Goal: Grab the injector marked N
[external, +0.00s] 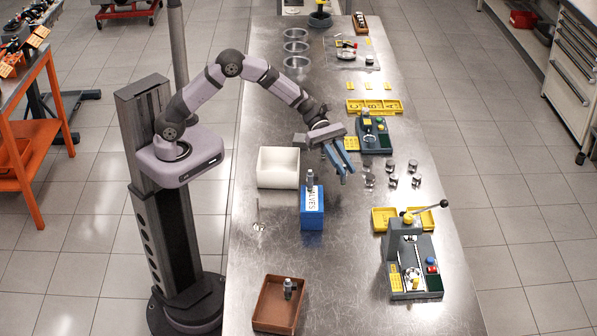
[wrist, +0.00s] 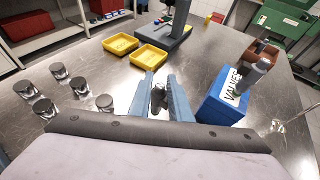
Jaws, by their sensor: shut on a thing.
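My gripper (external: 343,177) is above the metal table, to the right of the blue box. In the wrist view its blue fingers are shut on a small dark metallic part, probably an injector (wrist: 158,98). No letter is readable on it. Another grey metal part, injector-like (external: 310,181), stands upright at the blue box marked VALVES (external: 312,219); it also shows in the wrist view (wrist: 255,76). A third grey part (external: 289,287) is in the brown tray (external: 265,325). No N mark can be read on any of them.
Several metal pistons (external: 391,181) stand right of my gripper. A white bin (external: 279,180) is to its left. A grey fixture with a lever (external: 408,255) and yellow trays (external: 384,219) are at the lower right. Bare table lies between the brown tray and that fixture.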

